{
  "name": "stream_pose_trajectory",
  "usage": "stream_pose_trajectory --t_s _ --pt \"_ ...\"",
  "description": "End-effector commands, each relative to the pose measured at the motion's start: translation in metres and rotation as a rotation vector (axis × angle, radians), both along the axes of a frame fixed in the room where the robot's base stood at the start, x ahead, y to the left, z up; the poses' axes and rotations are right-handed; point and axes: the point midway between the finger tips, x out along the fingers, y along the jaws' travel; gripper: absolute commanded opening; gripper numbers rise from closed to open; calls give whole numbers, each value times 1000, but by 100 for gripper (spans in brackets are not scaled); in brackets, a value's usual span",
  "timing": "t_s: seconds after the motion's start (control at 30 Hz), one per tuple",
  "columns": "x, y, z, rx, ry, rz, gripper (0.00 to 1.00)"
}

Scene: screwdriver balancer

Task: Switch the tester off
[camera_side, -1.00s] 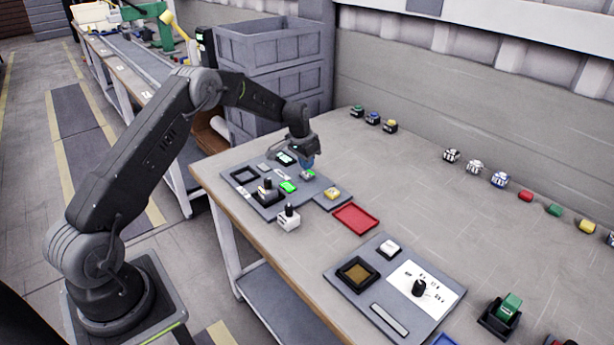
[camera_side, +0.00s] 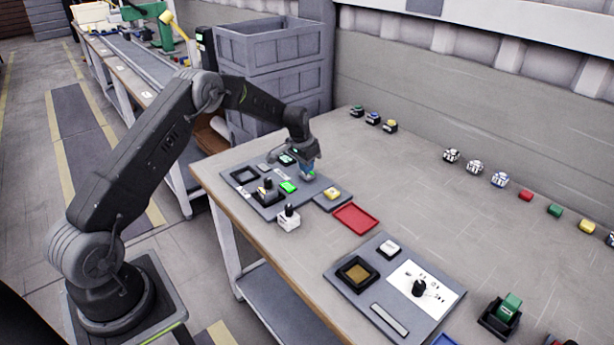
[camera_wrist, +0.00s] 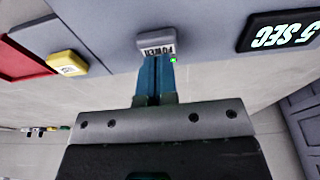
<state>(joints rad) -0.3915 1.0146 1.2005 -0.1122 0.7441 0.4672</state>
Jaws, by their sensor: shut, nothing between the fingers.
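The tester (camera_side: 238,194) is a grey panel at the table's left end in the side view. Its grey-white button marked POWER (camera_wrist: 155,45) shows at the top of the wrist view, with a small lit green lamp (camera_wrist: 173,60) beside it. My gripper (camera_side: 308,177) is shut and empty, its blue fingertips (camera_wrist: 155,62) pointing down at the POWER button. The tips are at or just above the button; I cannot tell whether they press it. A display reading "5 SEC" (camera_wrist: 283,32) is lit. A bright green piece (camera_side: 288,187) shows on the panel.
A yellow-topped button (camera_side: 332,193) and a red tray (camera_side: 356,218) lie right of the panel. A black-knobbed white block (camera_side: 289,218) stands at its front edge. Grey crates (camera_side: 270,75) stand behind. Small coloured blocks line the table's back.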

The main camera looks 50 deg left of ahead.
Motion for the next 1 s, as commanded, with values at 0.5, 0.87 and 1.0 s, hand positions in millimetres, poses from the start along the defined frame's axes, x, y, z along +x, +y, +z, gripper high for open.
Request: stream_pose_trajectory --t_s 0.5,0.87,1.0 --pt "0 0 -8 0 1 0 0" --pt "0 0 -10 0 0 0 0" --pt "0 0 -10 0 0 0 0"
